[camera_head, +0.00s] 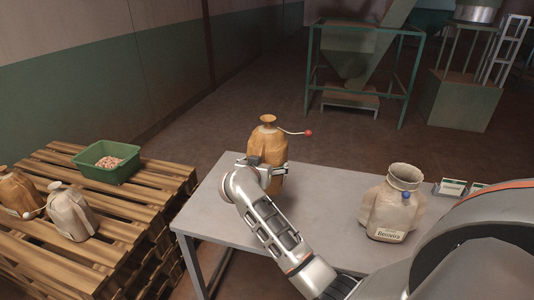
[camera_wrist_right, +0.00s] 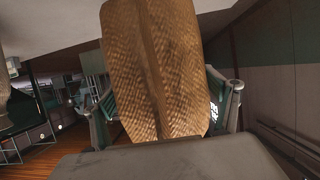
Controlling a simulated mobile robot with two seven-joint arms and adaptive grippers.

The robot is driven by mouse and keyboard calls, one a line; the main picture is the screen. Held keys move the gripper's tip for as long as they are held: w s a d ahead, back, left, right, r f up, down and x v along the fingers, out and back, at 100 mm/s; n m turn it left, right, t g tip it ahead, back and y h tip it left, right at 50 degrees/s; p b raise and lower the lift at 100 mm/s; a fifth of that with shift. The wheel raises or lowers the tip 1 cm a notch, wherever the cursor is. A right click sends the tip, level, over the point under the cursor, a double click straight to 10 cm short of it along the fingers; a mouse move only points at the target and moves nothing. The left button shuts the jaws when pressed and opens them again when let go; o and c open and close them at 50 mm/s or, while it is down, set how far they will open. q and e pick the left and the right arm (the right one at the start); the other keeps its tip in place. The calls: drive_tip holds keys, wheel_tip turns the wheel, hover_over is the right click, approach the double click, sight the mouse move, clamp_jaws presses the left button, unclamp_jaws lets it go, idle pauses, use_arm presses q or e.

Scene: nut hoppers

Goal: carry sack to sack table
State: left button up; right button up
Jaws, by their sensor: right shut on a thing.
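A brown woven sack (camera_head: 266,145) with a tied neck and a red-tipped cord stands upright at the back edge of the grey table (camera_head: 325,195). My right gripper (camera_head: 268,172) is shut around the sack's middle. In the right wrist view the sack (camera_wrist_right: 155,70) fills the middle, with a finger on each side. I cannot tell whether its base touches the table. An open pale sack (camera_head: 393,205) with a label and a blue tag stands on the table's right part. My left gripper is not in view.
Wooden pallets (camera_head: 120,215) at the left hold a green crate (camera_head: 107,161) of nuts, a tied pale sack (camera_head: 70,212) and a tied brown sack (camera_head: 18,190). Small labelled cards (camera_head: 452,187) lie at the table's right. A hopper on a green frame (camera_head: 362,55) stands behind on open floor.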

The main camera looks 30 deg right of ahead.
wheel_tip(320, 180, down, 6)
drive_tip(key=shift+r+b, duration=0.15)
drive_tip(key=shift+b, duration=0.35)
drive_tip(key=shift+f, duration=1.05)
wheel_tip(320, 180, down, 3)
drive_tip(key=shift+w+f+b, duration=0.1)
drive_tip(key=shift+f+b, duration=0.05)
drive_tip(key=shift+b, duration=0.5)
drive_tip(key=shift+f, duration=0.1)
drive_tip(key=o, duration=2)
drive_tip(key=shift+f, duration=0.25)
